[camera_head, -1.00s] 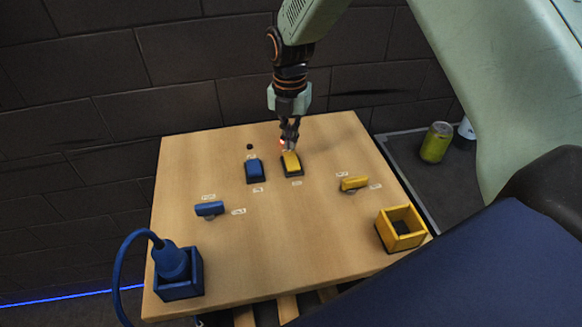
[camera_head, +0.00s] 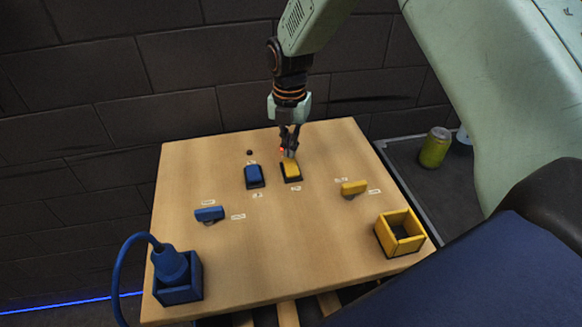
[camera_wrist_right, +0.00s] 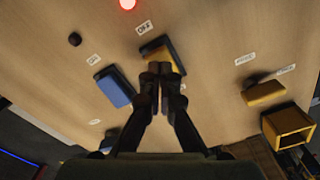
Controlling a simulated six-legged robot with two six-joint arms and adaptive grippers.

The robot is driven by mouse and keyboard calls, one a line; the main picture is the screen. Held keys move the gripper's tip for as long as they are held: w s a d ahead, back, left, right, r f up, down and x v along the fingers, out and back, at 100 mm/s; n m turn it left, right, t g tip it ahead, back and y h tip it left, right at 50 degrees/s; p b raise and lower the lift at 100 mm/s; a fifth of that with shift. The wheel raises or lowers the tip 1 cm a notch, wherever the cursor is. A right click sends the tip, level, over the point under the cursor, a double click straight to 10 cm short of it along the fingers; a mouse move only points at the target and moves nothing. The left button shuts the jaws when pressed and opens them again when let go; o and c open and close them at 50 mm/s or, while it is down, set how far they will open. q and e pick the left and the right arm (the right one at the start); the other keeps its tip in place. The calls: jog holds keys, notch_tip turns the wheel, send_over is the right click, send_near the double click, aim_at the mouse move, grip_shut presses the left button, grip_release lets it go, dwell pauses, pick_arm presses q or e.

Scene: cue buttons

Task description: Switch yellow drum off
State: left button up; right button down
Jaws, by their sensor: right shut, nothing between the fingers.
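A yellow rocker switch (camera_head: 291,172) in a dark frame sits at the back middle of the wooden board. It also shows in the right wrist view (camera_wrist_right: 154,54), partly behind the fingers, with an OFF label at its far end. My right gripper (camera_head: 289,155) is shut and empty, its fingertips at the far end of this switch. I cannot tell whether they touch it. In the right wrist view the fingertips (camera_wrist_right: 162,70) overlap the switch. A red light glows just beyond it (camera_wrist_right: 127,4). A yellow turning handle (camera_head: 354,187) sits to the right. My left gripper is out of view.
A blue rocker switch (camera_head: 254,176) stands just left of the yellow one, with a small black knob (camera_head: 250,153) behind it. A blue handle (camera_head: 209,213), a blue socket with plug (camera_head: 180,292) and an open yellow box (camera_head: 411,244) are nearer. The board's middle is clear.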

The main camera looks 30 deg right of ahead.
jog(key=shift+s, duration=0.1)
jog(key=shift+w+f, duration=0.2)
jog(key=shift+w, duration=0.2)
jog(key=shift+s, duration=0.35)
jog(key=shift+w+f, duration=0.3)
jog(key=shift+f, duration=0.05)
jog(key=shift+s, duration=0.25)
jog(key=shift+f+b, duration=0.1)
jog(key=shift+b, duration=0.2)
